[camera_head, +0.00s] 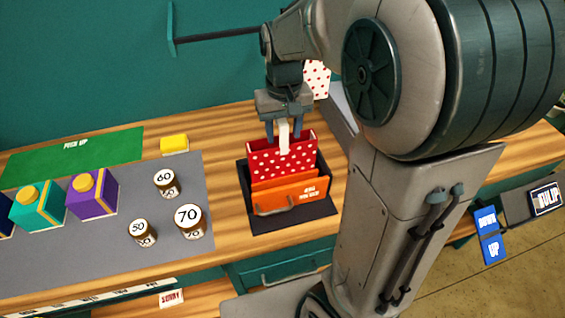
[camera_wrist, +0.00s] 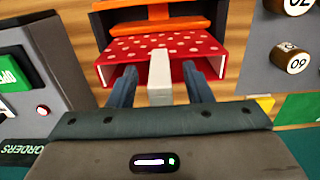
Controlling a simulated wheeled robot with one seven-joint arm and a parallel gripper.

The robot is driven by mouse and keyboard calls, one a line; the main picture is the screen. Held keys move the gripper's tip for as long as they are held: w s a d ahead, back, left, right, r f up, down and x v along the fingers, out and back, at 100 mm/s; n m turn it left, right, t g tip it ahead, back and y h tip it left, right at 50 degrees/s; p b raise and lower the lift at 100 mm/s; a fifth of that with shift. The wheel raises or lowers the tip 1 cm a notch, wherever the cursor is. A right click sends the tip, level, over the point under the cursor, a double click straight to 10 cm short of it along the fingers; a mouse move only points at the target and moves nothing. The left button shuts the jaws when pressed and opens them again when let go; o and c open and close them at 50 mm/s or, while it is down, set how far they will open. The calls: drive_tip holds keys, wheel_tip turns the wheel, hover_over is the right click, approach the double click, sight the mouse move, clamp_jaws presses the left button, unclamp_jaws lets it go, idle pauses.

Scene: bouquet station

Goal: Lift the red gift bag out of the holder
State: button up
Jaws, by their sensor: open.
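The red gift bag (camera_head: 262,165) with white dots stands upright in a dark holder (camera_head: 249,215), behind an orange piece (camera_head: 300,190) with a handle. My gripper (camera_head: 284,137) is open and points down over the bag's top. In the wrist view the red bag (camera_wrist: 200,46) shows its open top, and my gripper's two fingers (camera_wrist: 160,86) are on either side of a pale upright strip (camera_wrist: 160,78) at the bag. I see a gap between the strip and each finger. The lower part of the bag is hidden by the orange piece and the holder.
A grey mat (camera_head: 120,250) left of the holder bears numbered cylinders (camera_head: 189,221), a purple box (camera_head: 92,195) and a teal box (camera_head: 38,208). A yellow block (camera_head: 174,144) lies behind them, near a green mat (camera_head: 75,155). A white-and-red dotted item (camera_head: 317,80) stands behind my gripper.

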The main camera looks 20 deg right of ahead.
drive_tip(key=shift+f, duration=0.1)
clamp_jaws()
